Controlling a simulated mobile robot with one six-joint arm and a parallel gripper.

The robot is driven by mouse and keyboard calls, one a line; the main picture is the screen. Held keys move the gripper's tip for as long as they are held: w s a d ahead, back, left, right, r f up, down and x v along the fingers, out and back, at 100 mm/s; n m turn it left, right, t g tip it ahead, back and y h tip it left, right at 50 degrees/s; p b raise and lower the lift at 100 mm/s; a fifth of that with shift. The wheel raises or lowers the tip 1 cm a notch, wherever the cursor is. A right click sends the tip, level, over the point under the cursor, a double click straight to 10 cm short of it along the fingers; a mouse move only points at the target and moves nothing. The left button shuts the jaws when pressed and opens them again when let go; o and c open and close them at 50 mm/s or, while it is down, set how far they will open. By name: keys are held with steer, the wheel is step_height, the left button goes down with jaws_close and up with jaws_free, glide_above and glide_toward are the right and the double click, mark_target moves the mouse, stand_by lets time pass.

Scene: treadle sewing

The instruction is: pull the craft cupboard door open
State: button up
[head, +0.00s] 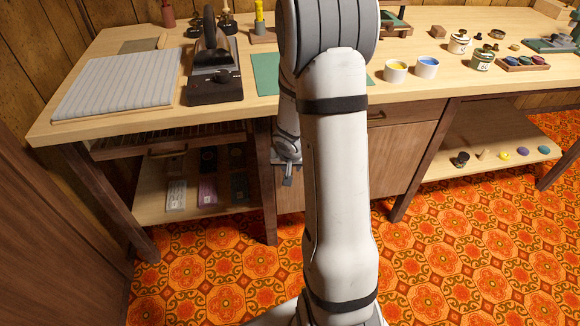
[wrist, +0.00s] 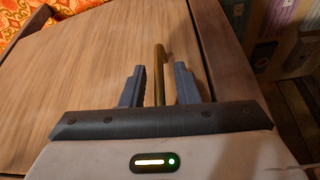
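The craft cupboard door (head: 395,160) is a brown wooden panel under the worktop, half hidden behind my arm in the head view. It looks shut, and fills the left of the wrist view (wrist: 90,75). A brass bar handle (wrist: 159,62) stands on the door near its edge. My gripper (wrist: 160,80) is open, with one dark finger on each side of the handle and a visible gap to both. In the head view my gripper (head: 287,174) is small at the door's left side, and the handle is hidden there.
The worktop (head: 90,125) above carries a striped ironing pad (head: 120,82), a dark iron-like tool (head: 212,70) and several pots. An open shelf (head: 150,205) with small packs lies left of the cupboard. Patterned orange floor (head: 470,250) is clear in front and right.

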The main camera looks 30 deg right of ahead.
jaws_close()
steer(key=shift+a, duration=0.15)
steer(key=shift+s, duration=0.1)
